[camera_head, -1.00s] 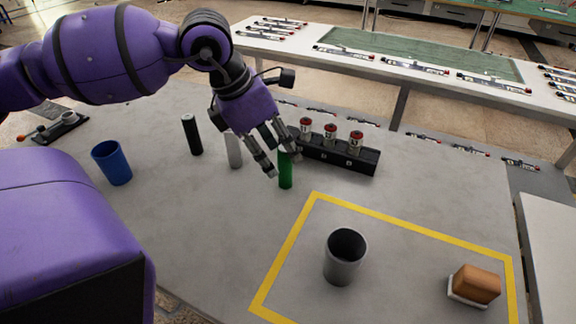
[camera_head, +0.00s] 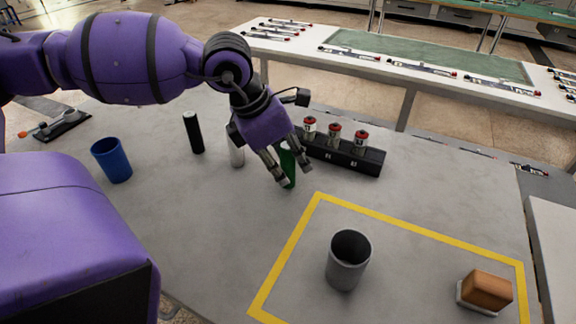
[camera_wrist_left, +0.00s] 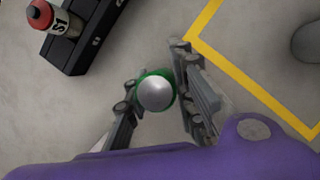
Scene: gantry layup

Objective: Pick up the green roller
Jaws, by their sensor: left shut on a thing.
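The green roller (camera_head: 288,170) stands upright on the grey table, between the fingers of my left gripper (camera_head: 291,174). In the left wrist view the roller (camera_wrist_left: 155,92) shows end-on, with a pale round top and a green rim. My left gripper (camera_wrist_left: 160,100) is shut on it there, with a finger on each side. The fingers hide part of the roller in the head view. My right gripper is not in view.
A black rack (camera_head: 345,155) with several red-capped canisters stands just behind. A white roller (camera_head: 236,152) and black roller (camera_head: 193,133) stand to the left, beyond them a blue cup (camera_head: 111,160). A grey cup (camera_head: 348,260) and brown block (camera_head: 486,291) lie inside the yellow outline (camera_head: 285,256).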

